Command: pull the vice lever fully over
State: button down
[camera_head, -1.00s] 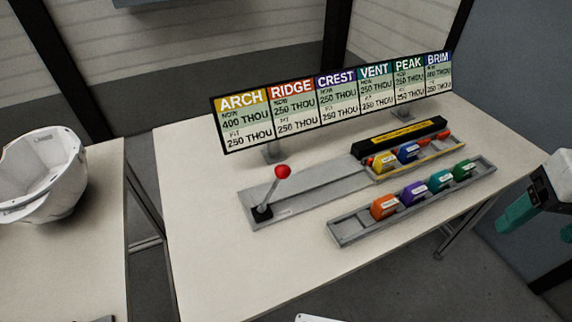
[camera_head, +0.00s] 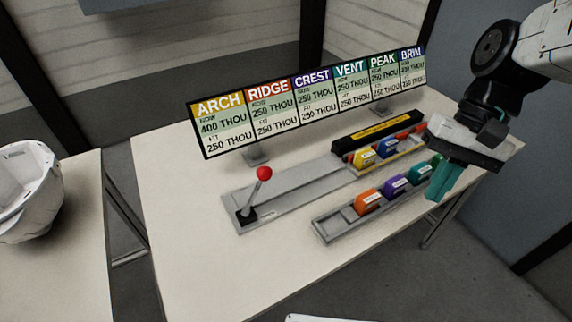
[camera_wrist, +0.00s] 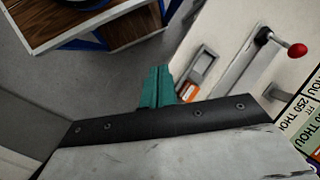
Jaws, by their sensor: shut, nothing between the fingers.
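The vice lever, a grey rod with a red ball knob (camera_head: 264,174), stands on a black base at the left end of a flat grey metal plate (camera_head: 290,190). The rod leans a little to the right. In the wrist view the red knob (camera_wrist: 297,50) shows at the upper right. My gripper (camera_head: 436,196), with teal fingers, is at the right of the table, in front of the right end of the block tray and well apart from the lever. Its fingers are together and empty; they also show in the wrist view (camera_wrist: 157,88).
A sign board (camera_head: 310,105) stands behind the plate. A grey tray (camera_head: 328,230) of coloured blocks lies in front, and a black-and-yellow bar (camera_head: 375,133) sits over more blocks at the plate's right end. A white helmet shell (camera_head: 30,190) rests on the left table. The front left tabletop is clear.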

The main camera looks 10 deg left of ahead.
jog(key=w+a+f+m+g+y, duration=0.1)
jog(key=w+a+f+m+y, duration=0.2)
jog(key=w+a, duration=0.4)
jog(key=w+a+f+m+g+y, duration=0.1)
jog(key=w+a+f+m+y, duration=0.1)
jog(key=w+a+m+y, duration=0.3)
jog(key=w+a+m, duration=0.2)
jog(key=w+m, duration=0.1)
jog(key=w, duration=0.1)
jog(key=shift+a+f+m, duration=0.3)
jog(key=shift+a+f, duration=0.05)
jog(key=shift+f, duration=0.05)
jog(key=s+a+f, duration=0.1)
jog(key=s+a, duration=0.1)
jog(key=a, duration=0.3)
jog(key=s+a+f, duration=0.2)
jog(key=s+a, duration=0.1)
jog(key=a, duration=0.3)
jog(key=shift+s+a+f, duration=0.15)
jog(key=shift+s+f, duration=0.15)
jog(key=shift+r, duration=0.15)
